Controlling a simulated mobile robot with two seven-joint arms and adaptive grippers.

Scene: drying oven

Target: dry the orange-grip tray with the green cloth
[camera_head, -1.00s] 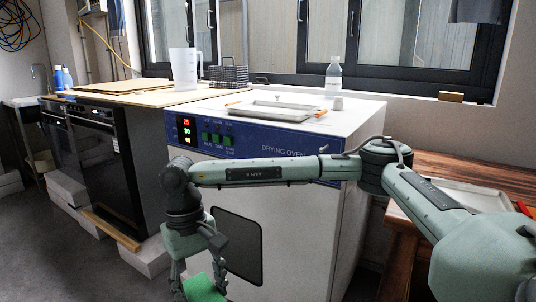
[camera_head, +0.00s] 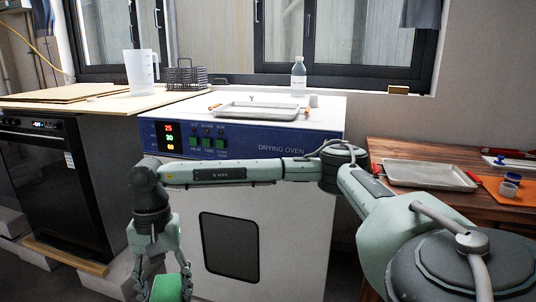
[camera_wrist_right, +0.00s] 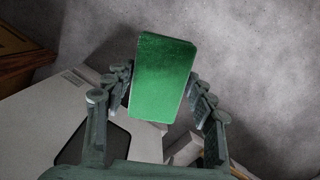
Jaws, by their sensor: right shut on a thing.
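The orange-grip tray (camera_head: 256,110) is a shallow metal tray with orange grips, lying flat on top of the white drying oven. The green cloth (camera_wrist_right: 163,78) is a folded, block-like pad between the fingers of my right gripper (camera_wrist_right: 160,88), which is shut on it. In the head view, my right gripper (camera_head: 165,285) hangs low in front of the oven, left of its window and well below the tray. The cloth (camera_head: 167,288) shows there only in part, at the bottom edge. My left gripper is not in view.
On the oven (camera_head: 300,148) stand a clear bottle (camera_head: 298,77) and a small whitish object. A jug (camera_head: 140,72) and a wire rack (camera_head: 185,75) stand to the left. A second tray with red grips (camera_head: 427,176) lies on the wooden table (camera_head: 390,150) at right, near an orange mat (camera_head: 505,188).

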